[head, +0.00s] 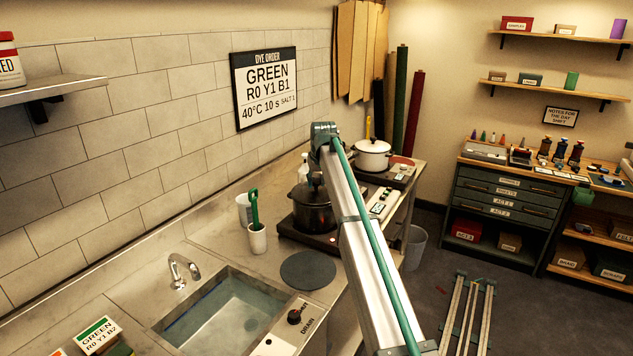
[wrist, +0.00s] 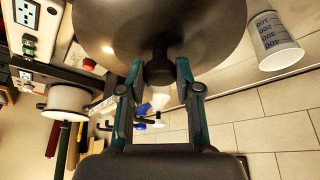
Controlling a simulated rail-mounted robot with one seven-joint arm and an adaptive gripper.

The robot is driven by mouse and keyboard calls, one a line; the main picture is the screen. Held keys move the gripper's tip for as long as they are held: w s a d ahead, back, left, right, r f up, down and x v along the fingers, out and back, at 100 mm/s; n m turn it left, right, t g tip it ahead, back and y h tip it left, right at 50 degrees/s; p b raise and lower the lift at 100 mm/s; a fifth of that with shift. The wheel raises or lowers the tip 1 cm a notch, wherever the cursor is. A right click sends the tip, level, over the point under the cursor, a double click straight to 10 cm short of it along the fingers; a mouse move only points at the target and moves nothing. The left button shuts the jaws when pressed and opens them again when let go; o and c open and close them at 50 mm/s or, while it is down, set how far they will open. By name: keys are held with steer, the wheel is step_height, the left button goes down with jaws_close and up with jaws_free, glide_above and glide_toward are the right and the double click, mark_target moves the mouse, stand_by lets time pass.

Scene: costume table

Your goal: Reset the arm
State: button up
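In the wrist view my gripper (wrist: 160,75) has its two teal-edged fingers apart, one on each side of the black knob (wrist: 159,72) of a dark lid (wrist: 115,25). Narrow gaps seem to show between fingertips and knob. In the head view the dark pot (head: 311,214) stands on a black hot plate (head: 300,236) on the counter, its lid on top. My arm (head: 360,235) reaches in from the lower right, its raised joint beside the pot. My gripper is mostly hidden or too small to make out there.
A measuring cup (wrist: 275,40) stands close by. A green-handled tool stands in a white holder (head: 257,237). A white pot (head: 372,155) is farther along the counter. A sink (head: 228,308) is nearer. The tiled wall is close behind; the space above the counter is open.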

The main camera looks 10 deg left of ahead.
steer(key=o, duration=1)
steer(key=shift+r+p, duration=1.5)
steer(key=shift+r, duration=2)
jaws_close()
steer(key=shift+f+b, duration=0.4)
steer(key=shift+f, duration=0.9)
